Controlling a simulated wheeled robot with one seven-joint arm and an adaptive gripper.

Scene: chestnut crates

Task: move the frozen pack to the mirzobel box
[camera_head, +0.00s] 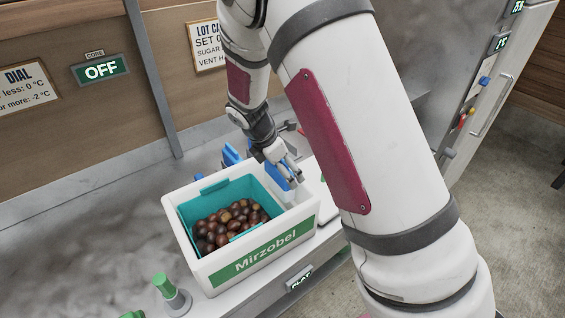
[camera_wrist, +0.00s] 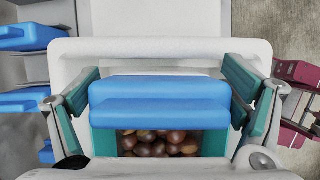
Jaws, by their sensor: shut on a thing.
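The frozen pack is a blue block (camera_head: 284,182), also in the wrist view (camera_wrist: 160,100). My gripper (camera_head: 283,168) is shut on it, with one teal-padded finger at each end in the wrist view (camera_wrist: 160,92). The white Mirzobel box (camera_head: 214,278), with a green name label, stands on the counter. A teal bin (camera_head: 230,186) of brown chestnuts (camera_head: 230,221) fills its left part. The pack is at the box's right part, beside the teal bin. I cannot tell whether its underside touches the box.
More blue packs (camera_head: 231,155) stand behind the box, also at the left in the wrist view (camera_wrist: 24,38). A green-topped knob (camera_head: 163,284) stands at front left. A sign reading OFF (camera_head: 101,69) is on the back wall. A "FLAT" display (camera_head: 300,280) is on the counter front.

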